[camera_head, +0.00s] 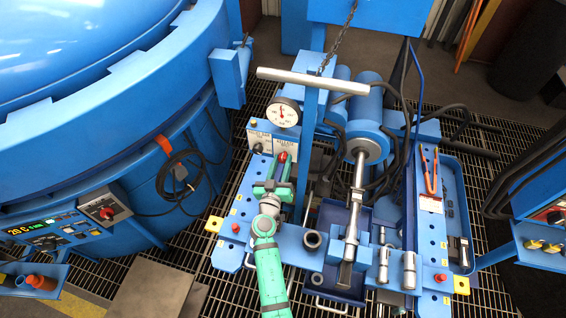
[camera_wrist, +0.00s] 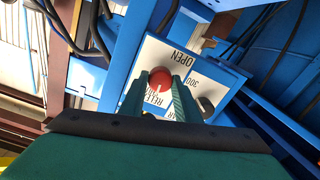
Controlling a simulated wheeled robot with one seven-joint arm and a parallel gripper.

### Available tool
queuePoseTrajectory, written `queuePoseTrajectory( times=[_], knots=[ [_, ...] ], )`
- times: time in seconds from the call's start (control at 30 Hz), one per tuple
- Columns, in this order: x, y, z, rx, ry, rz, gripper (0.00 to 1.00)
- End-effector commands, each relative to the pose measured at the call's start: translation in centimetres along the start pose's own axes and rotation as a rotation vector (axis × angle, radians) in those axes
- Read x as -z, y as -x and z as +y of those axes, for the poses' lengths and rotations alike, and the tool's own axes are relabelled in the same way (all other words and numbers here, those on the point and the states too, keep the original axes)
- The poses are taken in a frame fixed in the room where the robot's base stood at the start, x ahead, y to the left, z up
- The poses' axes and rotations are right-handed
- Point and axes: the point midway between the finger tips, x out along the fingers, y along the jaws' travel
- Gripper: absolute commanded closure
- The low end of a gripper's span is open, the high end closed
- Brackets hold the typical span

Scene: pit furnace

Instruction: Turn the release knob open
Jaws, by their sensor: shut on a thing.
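The release knob is a round red knob (camera_wrist: 160,78) with a light pointer mark. It sits on a white plate (camera_wrist: 178,57) whose print includes "OPEN" and partly hidden "RELE...", upside down in the wrist view. My gripper (camera_wrist: 160,84) has its two green fingers on either side of the knob, closed on it. In the head view the red knob (camera_head: 283,157) shows between the fingertips of my gripper (camera_head: 280,167), at the front of the blue control box. The fingers hide part of the plate's print.
A dark knob (camera_wrist: 206,104) sits beside the release knob on the same panel. A pressure gauge (camera_head: 284,112) and a grey T-bar handle (camera_head: 312,80) stand just behind. A large blue furnace body (camera_head: 110,130) is on the left. A hydraulic cylinder (camera_head: 366,140) is on the right.

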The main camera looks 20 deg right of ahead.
Motion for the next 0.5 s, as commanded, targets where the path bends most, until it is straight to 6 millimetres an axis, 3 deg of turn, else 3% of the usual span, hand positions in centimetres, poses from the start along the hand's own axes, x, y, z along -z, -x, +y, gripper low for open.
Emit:
queuePoseTrajectory(
  times=[0.5],
  knots=[
    [-0.14,0.04,0.06,0.001,0.467,-0.02,0.93]
  ],
)
